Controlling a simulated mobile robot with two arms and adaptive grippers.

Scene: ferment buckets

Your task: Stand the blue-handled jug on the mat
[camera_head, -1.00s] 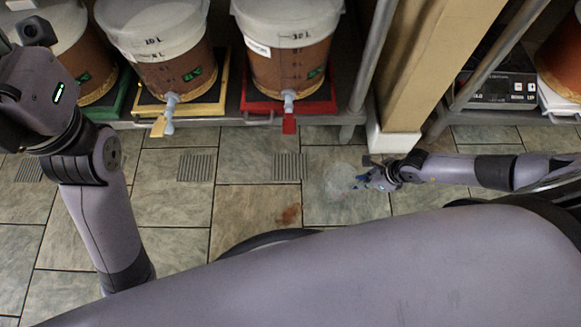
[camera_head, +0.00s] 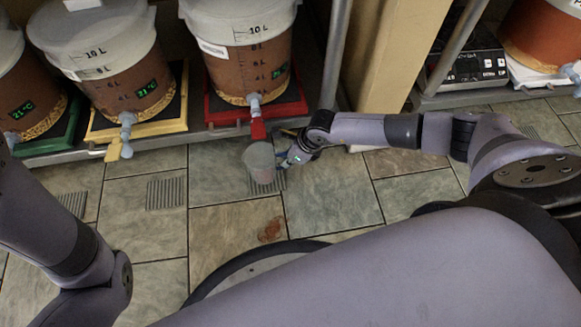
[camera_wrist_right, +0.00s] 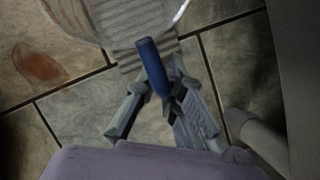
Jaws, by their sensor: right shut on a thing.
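The clear jug (camera_head: 259,162) looks empty and is held above the floor, just in front of the red tap lever (camera_head: 258,129). Its blue handle (camera_wrist_right: 152,66) stands out in the right wrist view, where the clear jug body (camera_wrist_right: 120,18) shows at the top edge. My right gripper (camera_head: 287,158) is shut on the handle, on the right side of the jug. Only part of my left arm shows in the head view; its gripper is out of the picture. I cannot pick out the mat with certainty.
Buckets stand on red (camera_head: 222,116), yellow (camera_head: 100,134) and green (camera_head: 62,140) trays along a low shelf. Their taps stick out over the shelf edge. A post (camera_head: 337,55) and a wooden column (camera_head: 385,60) stand right of them. The tiled floor has ribbed grates (camera_head: 166,193).

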